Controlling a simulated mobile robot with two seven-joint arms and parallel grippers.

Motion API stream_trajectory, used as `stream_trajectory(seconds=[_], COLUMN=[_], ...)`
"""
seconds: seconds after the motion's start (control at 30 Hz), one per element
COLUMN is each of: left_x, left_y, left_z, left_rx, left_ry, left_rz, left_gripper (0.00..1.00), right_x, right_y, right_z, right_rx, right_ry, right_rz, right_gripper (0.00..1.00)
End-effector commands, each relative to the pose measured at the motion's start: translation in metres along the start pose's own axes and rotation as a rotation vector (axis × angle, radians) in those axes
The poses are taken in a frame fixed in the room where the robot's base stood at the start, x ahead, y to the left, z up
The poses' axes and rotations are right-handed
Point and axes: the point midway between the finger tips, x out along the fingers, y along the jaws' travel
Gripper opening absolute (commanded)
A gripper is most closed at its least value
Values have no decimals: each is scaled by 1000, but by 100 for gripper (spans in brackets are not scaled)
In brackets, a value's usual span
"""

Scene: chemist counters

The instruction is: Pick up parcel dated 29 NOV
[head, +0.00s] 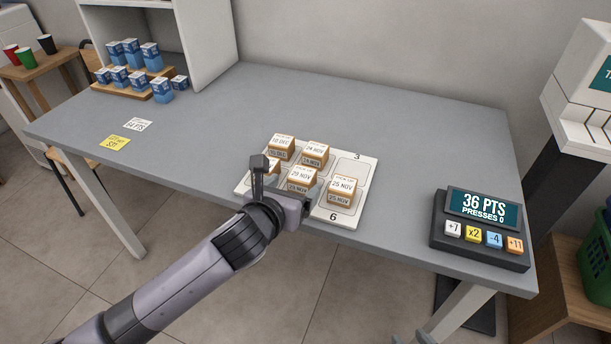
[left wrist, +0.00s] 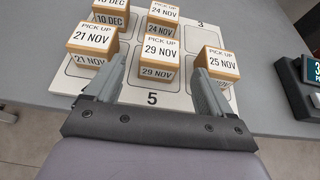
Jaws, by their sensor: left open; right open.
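The parcel dated 29 NOV (head: 301,179) is a small white-topped brown box in the front middle slot of a white numbered tray (head: 368,165). It also shows in the left wrist view (left wrist: 160,57), straight ahead between the fingers. My left gripper (head: 283,183) is open and empty, low over the tray's front edge; in the left wrist view its fingers (left wrist: 158,78) point at the parcel from slot 5's side. I cannot tell whether they touch it. Only the tips of my right gripper (head: 410,338) seem to show at the bottom edge, open.
Similar parcels stand close by: 21 NOV (left wrist: 92,42) left, 25 NOV (head: 341,191) right, 24 NOV (head: 315,153) and 10 DEC (head: 281,147) behind. Slot 3 is empty. A points keypad (head: 480,228) reads 36 PTS at right. Blue boxes (head: 130,65) stand back left.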

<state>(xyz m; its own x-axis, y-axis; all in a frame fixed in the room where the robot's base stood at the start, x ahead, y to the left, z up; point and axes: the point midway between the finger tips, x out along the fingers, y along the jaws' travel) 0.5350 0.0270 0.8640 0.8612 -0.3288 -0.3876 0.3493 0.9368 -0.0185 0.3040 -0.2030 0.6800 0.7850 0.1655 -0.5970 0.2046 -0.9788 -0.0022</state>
Motion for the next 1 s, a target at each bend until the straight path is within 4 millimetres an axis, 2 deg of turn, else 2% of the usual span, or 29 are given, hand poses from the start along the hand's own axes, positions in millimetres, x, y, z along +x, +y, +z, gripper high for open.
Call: stream_trajectory(seconds=[0.43,0.73,1.0], left_x=[29,63,72], left_y=[0,1,1], left_z=[3,6,7], left_rx=[21,19,20], left_ry=[-1,-2,-2], left_rz=[2,1,0], left_gripper=[83,83,83], right_x=[2,5,6], right_y=[0,0,0], right_z=[3,8,9], right_rx=[0,0,0], right_ry=[0,0,-1], right_rz=[0,0,0], right_gripper=[43,43,43])
